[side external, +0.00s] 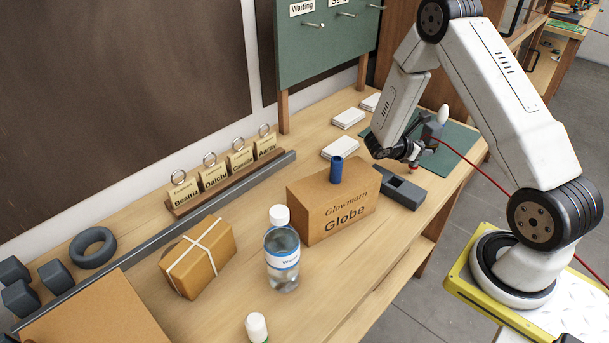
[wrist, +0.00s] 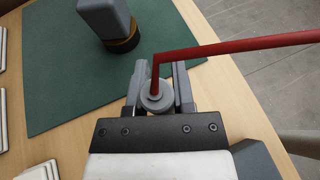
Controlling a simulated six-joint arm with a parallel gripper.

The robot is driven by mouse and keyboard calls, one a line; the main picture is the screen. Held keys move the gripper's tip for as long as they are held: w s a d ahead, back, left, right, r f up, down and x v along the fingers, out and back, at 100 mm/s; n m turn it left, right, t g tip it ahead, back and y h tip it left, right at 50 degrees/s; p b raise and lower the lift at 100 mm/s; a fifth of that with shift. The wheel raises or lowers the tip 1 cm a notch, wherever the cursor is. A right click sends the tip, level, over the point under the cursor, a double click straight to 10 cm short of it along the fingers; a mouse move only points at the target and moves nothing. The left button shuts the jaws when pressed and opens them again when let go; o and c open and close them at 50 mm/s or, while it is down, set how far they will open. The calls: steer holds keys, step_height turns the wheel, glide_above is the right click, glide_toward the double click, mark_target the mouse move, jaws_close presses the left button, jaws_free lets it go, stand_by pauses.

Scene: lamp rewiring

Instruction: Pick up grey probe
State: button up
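The grey probe (wrist: 157,99) is a round grey piece with a red cable rising from its top. In the wrist view it sits between the two fingers of my gripper (wrist: 158,88), which appear closed against its sides. In the side view my gripper (side external: 413,155) is over the near-left edge of the green mat (side external: 462,139), just beyond a dark grey slotted block (side external: 402,192). A small red tip shows below the fingers there. The probe's lower end is hidden in the wrist view.
A cardboard Globe box (side external: 333,213) with a blue cylinder (side external: 336,170) stands left of the slotted block. A water bottle (side external: 282,252) and a tied parcel (side external: 199,257) stand nearer. A grey object with a dark, gold-ringed base (wrist: 108,23) stands on the mat. The red cable trails right.

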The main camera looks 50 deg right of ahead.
steer(key=shift+r, duration=0.15)
jaws_close()
steer(key=shift+r, duration=0.8)
steer(key=s+a+r, duration=0.8)
steer(key=s+r, duration=0.3)
steer(key=shift+a, duration=0.2)
steer(key=shift+s, duration=0.15)
steer(key=shift+r, duration=0.2)
